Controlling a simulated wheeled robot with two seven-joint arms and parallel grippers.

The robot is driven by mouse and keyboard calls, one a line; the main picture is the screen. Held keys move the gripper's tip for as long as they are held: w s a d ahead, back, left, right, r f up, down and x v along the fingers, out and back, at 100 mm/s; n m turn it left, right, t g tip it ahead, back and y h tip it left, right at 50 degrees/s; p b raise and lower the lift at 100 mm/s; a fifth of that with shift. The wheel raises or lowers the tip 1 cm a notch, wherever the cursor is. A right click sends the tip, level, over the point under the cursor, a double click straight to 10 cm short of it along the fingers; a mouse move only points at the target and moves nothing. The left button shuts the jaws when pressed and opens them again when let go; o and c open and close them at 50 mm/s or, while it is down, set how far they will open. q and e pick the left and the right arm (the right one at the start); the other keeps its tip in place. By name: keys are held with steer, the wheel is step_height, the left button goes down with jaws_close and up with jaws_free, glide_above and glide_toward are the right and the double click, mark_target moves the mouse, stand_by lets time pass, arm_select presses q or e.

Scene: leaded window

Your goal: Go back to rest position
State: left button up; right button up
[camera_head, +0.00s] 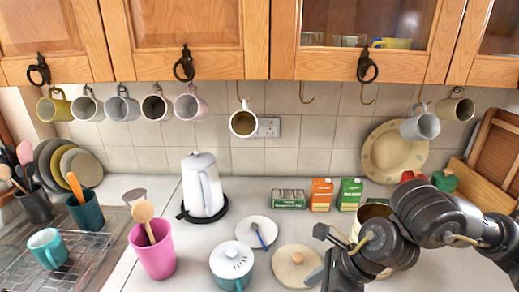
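My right arm comes in from the right edge over the worktop. Its dark gripper (325,255) is at the lower middle right, just right of a round wooden lid (290,258). Its two finger parts look spread apart, with nothing seen between them. The lower part is near the bottom picture edge. The arm hides part of a tin behind it. My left gripper is not in view.
Mugs hang under the cupboards (180,68).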

steer(key=a+r+m+t+y, duration=0.2)
steer(key=a+m+t+y, duration=0.4)
steer(key=a+m, duration=0.7)
steer(key=d+f+m+t+h, duration=0.2)
steer(key=d+f+m+h, duration=0.2)
steer(key=d+f+m, duration=0.55)
steer(key=d+f+m+t+h, duration=0.1)
steer(key=d+f+m+h, duration=0.4)
steer(key=m, duration=1)
steer(key=s+d+f+m+g+h, duration=0.25)
steer(key=s+d+f+m, duration=0.3)
steer(key=s, duration=0.35)
steer(key=s+d+f+m+g+h, duration=0.1)
steer(key=s+d+f+m+g, duration=0.35)
steer(key=s+d, duration=0.35)
step_height(320, 180, down, 26)
steer(key=s+a+g, duration=0.1)
steer(key=s+d+f+g, duration=0.1)
steer(key=s+d+f, duration=0.1)
steer(key=s+f, duration=1.4)
steer(key=shift+s+d, duration=0.3)
steer(key=shift+s, duration=0.05)
